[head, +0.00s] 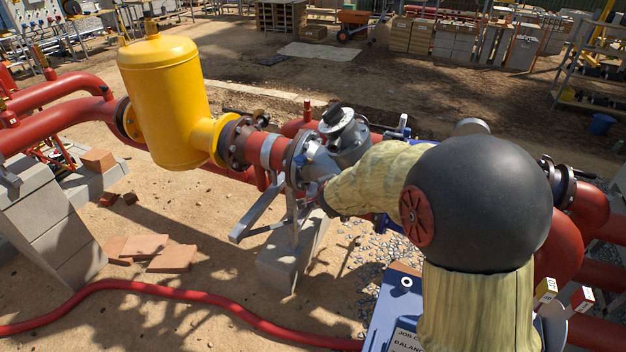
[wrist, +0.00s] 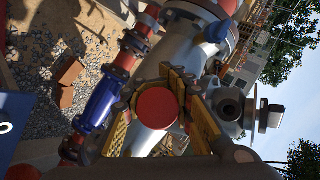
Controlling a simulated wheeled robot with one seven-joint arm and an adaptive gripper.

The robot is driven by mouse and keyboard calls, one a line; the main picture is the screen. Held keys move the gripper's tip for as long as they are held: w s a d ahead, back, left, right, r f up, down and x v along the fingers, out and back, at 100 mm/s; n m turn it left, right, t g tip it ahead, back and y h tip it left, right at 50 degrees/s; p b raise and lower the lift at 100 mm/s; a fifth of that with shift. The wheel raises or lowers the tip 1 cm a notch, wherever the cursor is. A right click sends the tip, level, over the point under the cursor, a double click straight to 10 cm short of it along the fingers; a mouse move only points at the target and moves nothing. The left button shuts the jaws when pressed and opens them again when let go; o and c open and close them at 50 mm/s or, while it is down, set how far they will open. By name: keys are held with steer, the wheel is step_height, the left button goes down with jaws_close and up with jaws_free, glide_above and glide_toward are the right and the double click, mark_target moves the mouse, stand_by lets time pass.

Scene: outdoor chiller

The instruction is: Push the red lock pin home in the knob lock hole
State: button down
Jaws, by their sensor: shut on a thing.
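The red lock pin (wrist: 157,108) shows its round red end in the wrist view, between the yellow-padded fingers of my gripper (wrist: 155,100). My gripper is shut on it. A pale cylinder (wrist: 148,139) shows just below the red end; I cannot tell how the two join. A grey valve body with a dark-topped knob (head: 344,125) stands beyond my gripper in the head view. The knob also shows at the right of the wrist view (wrist: 236,106). In the head view my arm hides the fingers and the pin. The lock hole cannot be made out.
A yellow vessel (head: 165,100) joins the red pipe left of the valve. A grey metal lever or bracket (head: 260,212) juts out below, over a concrete block (head: 290,262). A blue pipe fitting (wrist: 97,103) runs close left of my gripper. A red hose (head: 190,298) lies on the sand.

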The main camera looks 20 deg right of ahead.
steer(key=shift+w+a+r+n+t+y, duration=0.2)
steer(key=shift+a+r+n+t+y, duration=0.15)
steer(key=shift+a+r+n+t, duration=0.55)
steer(key=shift+w+a+r+n+t+y, duration=0.25)
steer(key=shift+a+r+n+t+y, duration=0.3)
steer(key=shift+n, duration=0.7)
steer(key=shift+w+a+r+n+t+y, duration=0.2)
steer(key=shift+a+r+n+t, duration=0.35)
steer(key=shift+n+t, duration=0.4)
steer(key=shift+a+f, duration=0.1)
steer(key=shift+y, duration=0.3)
steer(key=shift+w+d+r+p, duration=0.2)
steer(key=shift+w+d+r, duration=0.05)
steer(key=shift+w+d, duration=0.4)
steer(key=shift+w+d+r+p, duration=0.2)
steer(key=shift+w+d, duration=0.3)
steer(key=shift+w, duration=0.25)
steer(key=shift+w+d+r+p, duration=0.2)
steer(key=shift+w+d+r, duration=0.05)
steer(key=shift+w+d, duration=0.4)
steer(key=shift+w, duration=0.2)
steer(key=shift+w+d+r+p, duration=0.15)
steer(key=shift+w+d+p, duration=0.15)
steer(key=shift+w+d, duration=0.2)
steer(key=shift+w+d+r+p, duration=0.15)
steer(key=shift+w+d+p, duration=0.1)
steer(key=shift+w+d, duration=0.2)
